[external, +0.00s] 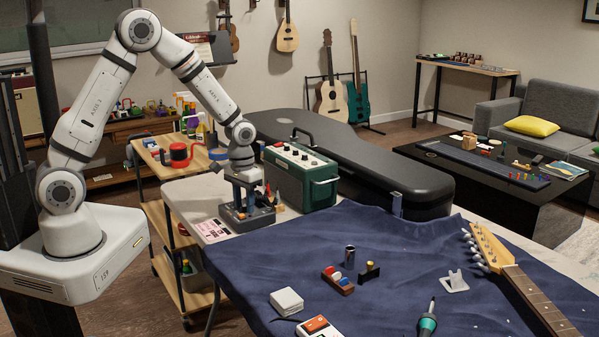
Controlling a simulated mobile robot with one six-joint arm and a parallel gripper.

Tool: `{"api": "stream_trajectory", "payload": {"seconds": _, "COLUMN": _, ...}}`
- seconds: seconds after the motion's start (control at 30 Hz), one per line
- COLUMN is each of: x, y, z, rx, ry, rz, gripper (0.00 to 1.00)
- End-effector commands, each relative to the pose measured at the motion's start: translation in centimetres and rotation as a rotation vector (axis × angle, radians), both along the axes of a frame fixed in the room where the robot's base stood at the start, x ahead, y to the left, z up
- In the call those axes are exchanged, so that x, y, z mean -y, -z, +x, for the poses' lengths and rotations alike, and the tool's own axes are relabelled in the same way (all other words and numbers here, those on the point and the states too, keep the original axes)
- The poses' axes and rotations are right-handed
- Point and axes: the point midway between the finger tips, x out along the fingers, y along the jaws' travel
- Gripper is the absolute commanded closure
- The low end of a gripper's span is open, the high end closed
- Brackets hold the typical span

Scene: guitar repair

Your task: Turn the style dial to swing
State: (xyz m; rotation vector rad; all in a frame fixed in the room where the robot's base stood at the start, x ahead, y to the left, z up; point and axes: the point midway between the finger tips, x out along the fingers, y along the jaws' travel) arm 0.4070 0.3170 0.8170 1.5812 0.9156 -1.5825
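My gripper (247,188) points down over a dark grey holder (238,222) at the left end of the table. The holder has tools and small coloured parts in it. The fingers are small and overlap these parts, so I cannot tell whether they are open or shut, or touching anything. A green box with a handle (318,190) stands just right of my gripper, with several knobs on its light top panel (300,156). No marking that reads "style" or "swing" is legible, so I cannot tell which knob is the style dial.
A black guitar case (400,180) lies behind the green box. A blue cloth (300,250) covers the front table, with a guitar neck (535,300), a green-handled screwdriver (428,320), a white box (286,301) and a red-and-white device (318,327). A wooden cart (180,160) stands left.

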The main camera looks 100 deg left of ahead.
Motion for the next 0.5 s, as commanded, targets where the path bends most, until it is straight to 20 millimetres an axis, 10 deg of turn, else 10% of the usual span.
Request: {"api": "stream_trajectory", "payload": {"seconds": 0.5, "x": 0.00, "y": -0.05, "z": 0.01, "rx": 0.000, "ry": 0.000, "rz": 0.000, "gripper": 0.94}}
